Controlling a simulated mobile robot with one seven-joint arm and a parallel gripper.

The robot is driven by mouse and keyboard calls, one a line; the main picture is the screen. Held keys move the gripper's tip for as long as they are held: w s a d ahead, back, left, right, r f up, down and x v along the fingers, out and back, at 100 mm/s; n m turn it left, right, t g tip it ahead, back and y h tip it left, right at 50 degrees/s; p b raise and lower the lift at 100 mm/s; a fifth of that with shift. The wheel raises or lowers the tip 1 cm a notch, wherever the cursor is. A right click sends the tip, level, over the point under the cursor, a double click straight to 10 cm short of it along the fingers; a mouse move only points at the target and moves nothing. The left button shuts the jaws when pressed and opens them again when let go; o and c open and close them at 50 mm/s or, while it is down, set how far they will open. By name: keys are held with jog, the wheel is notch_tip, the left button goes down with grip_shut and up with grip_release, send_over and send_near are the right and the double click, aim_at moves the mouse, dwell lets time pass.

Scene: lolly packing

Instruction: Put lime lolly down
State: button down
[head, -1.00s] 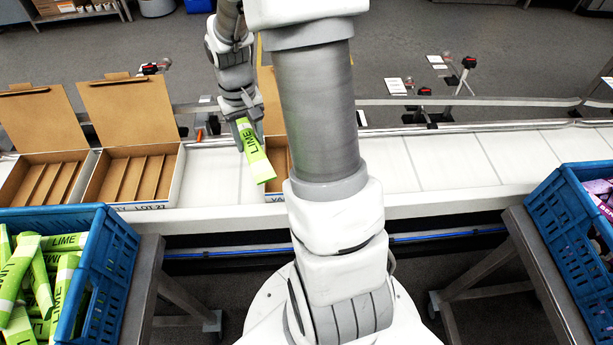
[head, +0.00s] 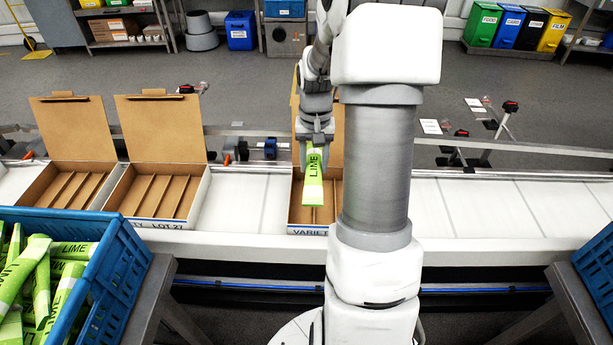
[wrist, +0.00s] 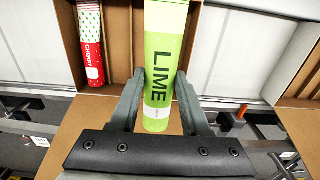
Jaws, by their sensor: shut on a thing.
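A green lime lolly (head: 313,180) is held in my gripper (head: 313,144), above the cardboard box (head: 299,213) on the white conveyor. In the wrist view my gripper (wrist: 160,95) is shut on the lime lolly (wrist: 163,60), with a finger along each side. The lolly lies lengthwise, roughly in line with the box's compartments. A red cherry lolly (wrist: 91,50) lies in the compartment at the left of the same box (wrist: 116,68) in the wrist view. My arm hides the right part of the box in the head view.
Two open boxes with empty compartments (head: 112,214) stand to the left on the conveyor (head: 240,205). A blue crate (head: 122,270) of lime lollies is at the lower left. Another blue crate (head: 598,262) is at the right edge. The conveyor to the right is clear.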

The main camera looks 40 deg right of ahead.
jog(key=w+f, duration=0.3)
jog(key=f, duration=0.2)
jog(key=shift+a+f, duration=0.4)
jog(key=shift+f, duration=0.1)
jog(key=shift+f+b, duration=0.5)
jog(key=shift+f, duration=0.05)
jog(key=shift+c, duration=1.8)
grip_release()
